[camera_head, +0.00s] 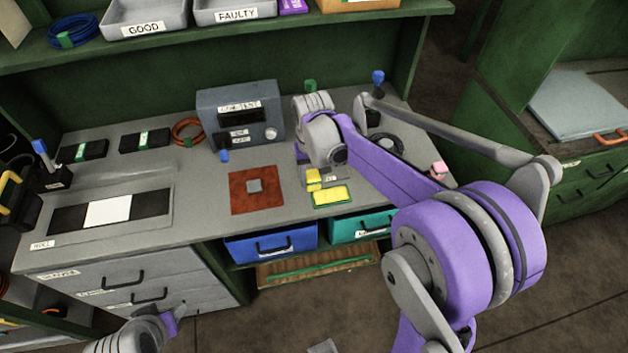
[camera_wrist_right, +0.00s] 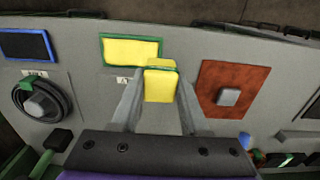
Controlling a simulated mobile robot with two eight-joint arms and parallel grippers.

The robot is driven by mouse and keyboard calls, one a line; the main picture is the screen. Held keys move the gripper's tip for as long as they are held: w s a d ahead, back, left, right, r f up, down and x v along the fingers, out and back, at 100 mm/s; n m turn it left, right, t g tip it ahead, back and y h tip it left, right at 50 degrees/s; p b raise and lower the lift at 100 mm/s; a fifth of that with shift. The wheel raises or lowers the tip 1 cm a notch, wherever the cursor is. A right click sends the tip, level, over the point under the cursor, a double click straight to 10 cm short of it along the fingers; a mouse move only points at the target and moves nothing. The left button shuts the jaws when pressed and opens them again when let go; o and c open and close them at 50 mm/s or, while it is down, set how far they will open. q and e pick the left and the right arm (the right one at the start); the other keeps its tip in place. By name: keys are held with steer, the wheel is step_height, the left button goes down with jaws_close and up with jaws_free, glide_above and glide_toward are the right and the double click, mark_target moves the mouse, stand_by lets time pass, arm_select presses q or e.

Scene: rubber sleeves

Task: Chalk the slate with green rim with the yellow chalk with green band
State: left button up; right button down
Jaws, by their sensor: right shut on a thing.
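The slate with green rim (camera_head: 333,197) lies flat near the bench's front edge, its face yellow; it also shows in the right wrist view (camera_wrist_right: 130,51). My right gripper (camera_head: 310,172) is shut on the yellow chalk with green band (camera_head: 313,180). In the right wrist view the chalk (camera_wrist_right: 160,86) sits between the two fingertips (camera_wrist_right: 160,92). Its far end is beside the slate's near right corner in that view; I cannot tell whether they touch. My left gripper (camera_head: 175,318) is low at the bottom left, in front of the drawers, its jaws unclear.
A red-brown mat with a grey block (camera_head: 255,187) lies beside the slate. A grey instrument box (camera_head: 240,112) stands behind. Open drawers (camera_head: 272,243) sit below the front edge.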

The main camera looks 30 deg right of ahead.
steer(key=shift+r+p, duration=0.4)
steer(key=shift+r, duration=0.65)
